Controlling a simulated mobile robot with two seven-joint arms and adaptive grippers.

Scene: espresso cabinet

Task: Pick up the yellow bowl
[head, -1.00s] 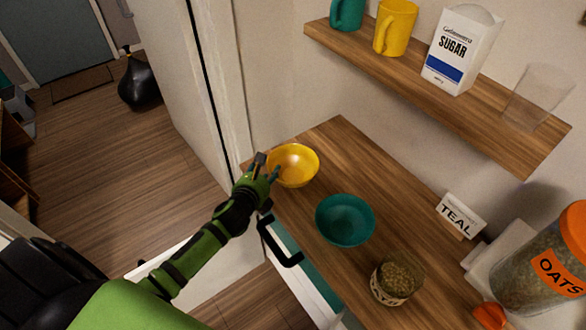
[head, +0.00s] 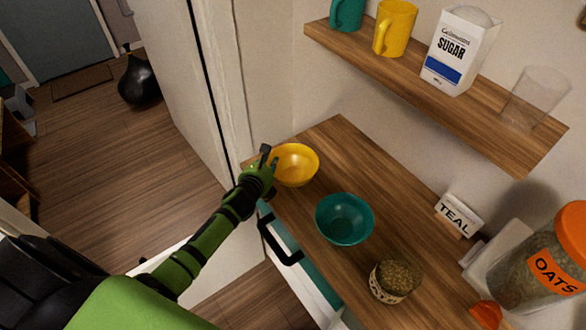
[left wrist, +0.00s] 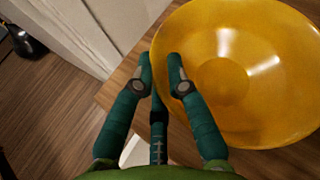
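The yellow bowl (head: 297,165) stands upright on the far left end of the wooden counter, beside the teal bowl (head: 345,218). My left gripper (head: 268,157) is at the yellow bowl's left rim. In the left wrist view, the yellow bowl (left wrist: 235,80) fills the upper right. My left gripper (left wrist: 161,70) shows dark teal fingers with a narrow gap between their tips. One fingertip overlaps the bowl and the other lies just outside its rim; contact cannot be made out. My right gripper is not in view.
A shelf (head: 450,99) with mugs and a sugar carton hangs above. A drawer handle (head: 279,240) juts out below the front edge.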

